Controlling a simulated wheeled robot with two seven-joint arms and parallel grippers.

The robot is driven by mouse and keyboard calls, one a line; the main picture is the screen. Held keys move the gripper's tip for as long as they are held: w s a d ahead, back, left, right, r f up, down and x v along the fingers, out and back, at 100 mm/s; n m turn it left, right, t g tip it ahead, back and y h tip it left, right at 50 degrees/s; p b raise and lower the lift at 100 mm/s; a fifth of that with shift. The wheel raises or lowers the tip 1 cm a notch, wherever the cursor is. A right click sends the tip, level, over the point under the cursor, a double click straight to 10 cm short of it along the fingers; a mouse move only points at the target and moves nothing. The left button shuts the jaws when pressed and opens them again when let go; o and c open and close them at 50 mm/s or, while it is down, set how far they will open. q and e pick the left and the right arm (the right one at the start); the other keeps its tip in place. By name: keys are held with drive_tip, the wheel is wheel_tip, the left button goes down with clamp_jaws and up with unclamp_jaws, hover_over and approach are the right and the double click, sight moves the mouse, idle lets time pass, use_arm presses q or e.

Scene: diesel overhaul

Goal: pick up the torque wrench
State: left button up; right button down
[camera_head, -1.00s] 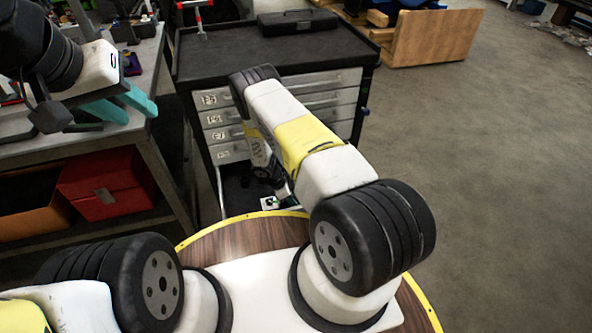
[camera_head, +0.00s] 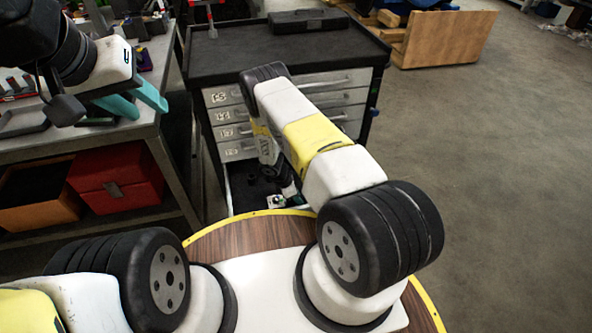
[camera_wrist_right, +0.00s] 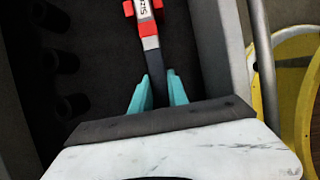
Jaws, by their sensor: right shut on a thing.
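The torque wrench (camera_wrist_right: 148,29) shows in the right wrist view, with red and white parts at the top and a dark shaft running down between my fingers. My right gripper (camera_wrist_right: 158,88) has its two teal fingers shut on that dark shaft. The wrench lies along an open dark drawer (camera_wrist_right: 102,28), close to the drawer's side wall. In the head view my right arm reaches down into the drawer, and the wrench cannot be made out there. My left gripper (camera_head: 140,103) is open and empty above the workbench at the left.
The tool cabinet (camera_head: 232,60) stands ahead, with a black case (camera_head: 303,21) on top and its lowest drawer pulled out. The grey workbench (camera_head: 105,138) stands left, with a red box (camera_head: 118,180) on its lower shelf.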

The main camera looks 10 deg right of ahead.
wheel_tip(320, 180, up, 10)
drive_tip(key=shift+f, duration=0.1)
idle(0.4)
drive_tip(key=c, duration=2.1)
unclamp_jaws()
clamp_jaws()
